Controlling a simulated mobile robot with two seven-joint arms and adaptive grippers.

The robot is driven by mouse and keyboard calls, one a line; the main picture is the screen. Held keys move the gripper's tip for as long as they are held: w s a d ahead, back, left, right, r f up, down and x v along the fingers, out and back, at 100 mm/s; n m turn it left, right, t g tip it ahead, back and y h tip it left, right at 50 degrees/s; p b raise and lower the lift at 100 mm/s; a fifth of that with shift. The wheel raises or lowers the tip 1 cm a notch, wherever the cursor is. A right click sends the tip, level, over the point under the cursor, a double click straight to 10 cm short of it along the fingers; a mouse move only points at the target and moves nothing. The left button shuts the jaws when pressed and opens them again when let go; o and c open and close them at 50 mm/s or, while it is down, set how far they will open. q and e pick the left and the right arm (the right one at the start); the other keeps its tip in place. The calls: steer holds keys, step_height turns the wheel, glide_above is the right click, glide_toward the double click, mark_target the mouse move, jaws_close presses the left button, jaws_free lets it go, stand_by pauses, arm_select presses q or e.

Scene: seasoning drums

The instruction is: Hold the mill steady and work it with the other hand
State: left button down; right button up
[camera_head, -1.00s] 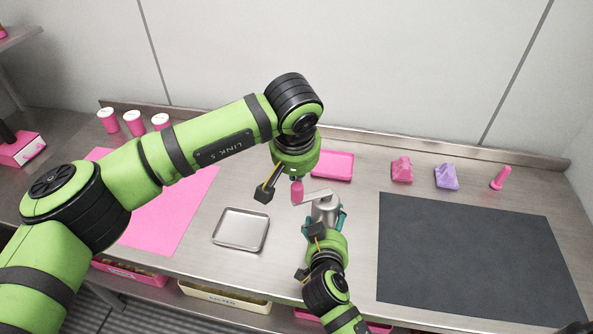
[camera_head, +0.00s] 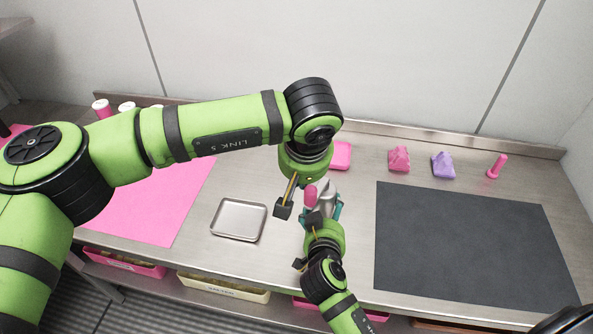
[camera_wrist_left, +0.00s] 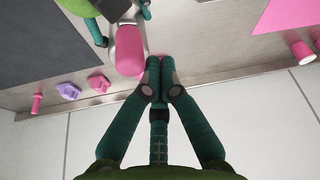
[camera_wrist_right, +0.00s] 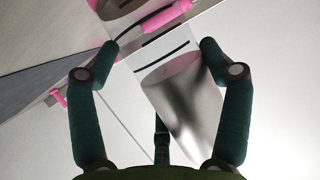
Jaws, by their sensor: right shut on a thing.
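The steel mill (camera_head: 326,194) stands in the middle of the counter. My right gripper (camera_head: 322,213) is shut around its body; the teal fingers lie on both sides of the steel cylinder (camera_wrist_right: 180,95) in the right wrist view. The mill's pink crank knob (camera_head: 310,196) is on its left side and also shows in the left wrist view (camera_wrist_left: 129,50). In that view my left gripper (camera_wrist_left: 160,62) has its fingertips together, right beside the knob and not around it. In the head view its fingers are hidden by its own hand.
A steel tray (camera_head: 239,219) lies left of the mill, beside a pink mat (camera_head: 160,210). A dark mat (camera_head: 470,245) is to the right. White-lidded cups (camera_head: 102,109) are back left.

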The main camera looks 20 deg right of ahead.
mark_target(320, 191)
arm_select(q)
steer(key=shift+s+d, duration=0.6)
steer(key=shift+s, duration=0.35)
steer(key=shift+s+d+n, duration=0.25)
steer(key=shift+s+d, duration=0.15)
steer(key=shift+d, duration=0.2)
steer(key=shift+s+d+n, duration=0.25)
steer(key=shift+s+d, duration=0.1)
steer(key=shift+d, duration=0.25)
steer(key=shift+w, duration=0.1)
steer(key=shift+w+d, duration=0.25)
steer(key=shift+w, duration=0.45)
steer(key=shift+a, duration=0.1)
